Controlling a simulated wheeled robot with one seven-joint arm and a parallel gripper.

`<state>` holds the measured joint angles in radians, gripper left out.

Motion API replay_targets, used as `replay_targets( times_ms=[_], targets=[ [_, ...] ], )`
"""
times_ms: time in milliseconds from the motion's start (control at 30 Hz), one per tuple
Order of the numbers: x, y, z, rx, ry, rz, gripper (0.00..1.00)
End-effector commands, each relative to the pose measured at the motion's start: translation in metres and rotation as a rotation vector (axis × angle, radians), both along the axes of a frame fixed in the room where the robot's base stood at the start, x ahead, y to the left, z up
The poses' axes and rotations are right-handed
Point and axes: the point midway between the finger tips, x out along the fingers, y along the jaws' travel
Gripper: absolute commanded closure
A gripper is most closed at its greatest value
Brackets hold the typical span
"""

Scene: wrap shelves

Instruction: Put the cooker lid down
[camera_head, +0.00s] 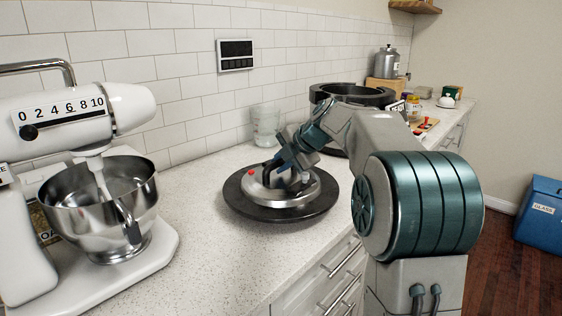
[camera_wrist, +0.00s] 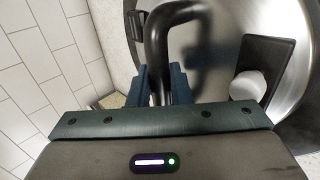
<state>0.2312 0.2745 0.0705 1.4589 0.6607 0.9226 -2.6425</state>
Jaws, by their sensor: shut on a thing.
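The cooker lid (camera_head: 285,196) is a round silver dome with a black handle and a small red button. It sits low over a dark round plate or mat (camera_head: 250,207) on the counter; I cannot tell whether it touches it. My gripper (camera_head: 287,165) is above the lid, shut on its handle. In the wrist view my gripper (camera_wrist: 160,88) has its two blue fingers on either side of the black handle (camera_wrist: 158,45), with the shiny lid surface (camera_wrist: 215,25) behind. The far side of the handle is partly hidden by my fingers.
A stand mixer with a steel bowl (camera_head: 98,205) stands at the left. A clear measuring jug (camera_head: 265,127) is behind the lid near the tiled wall. A black-rimmed cooker pot (camera_head: 335,92) stands behind my arm. The counter between mixer and lid is clear.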

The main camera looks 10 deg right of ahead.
Motion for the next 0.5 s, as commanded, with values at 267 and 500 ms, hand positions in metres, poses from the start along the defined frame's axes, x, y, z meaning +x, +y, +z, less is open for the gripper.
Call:
replay_targets(
  times_ms=[267, 500],
  targets=[
    [0.0004, 0.0002, -0.0022, 0.001, -0.007, -0.001, 1.00],
    [0.0004, 0.0003, -0.0059, 0.001, -0.007, -0.001, 1.00]
  ],
)
